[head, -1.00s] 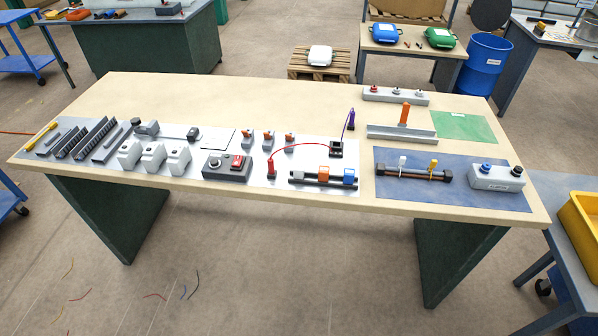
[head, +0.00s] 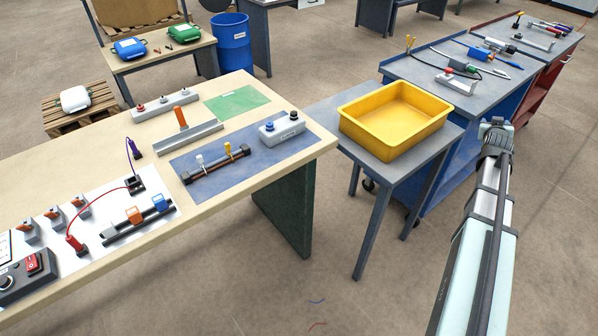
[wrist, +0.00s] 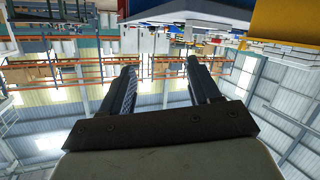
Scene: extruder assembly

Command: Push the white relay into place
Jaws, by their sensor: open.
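On the table (head: 85,150), a dark rail (head: 140,222) carries an orange block (head: 134,214), a blue block (head: 159,202) and a small pale piece (head: 109,233) at its left end. On the blue mat (head: 270,160), another dark rail (head: 212,170) carries an upright white piece (head: 201,162) and a yellow one (head: 230,151). I cannot tell which pale piece is the white relay. My gripper (head: 497,127) is far to the right of both rails, off the table. In the wrist view, my gripper (wrist: 160,68) has its fingers apart with nothing between them.
A yellow bin (head: 394,118) sits on a grey side table beside my arm. A blue bench (head: 425,75) with tools stands behind. A grey button box (head: 282,130) is on the mat's right end. Open floor lies between the table and my arm.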

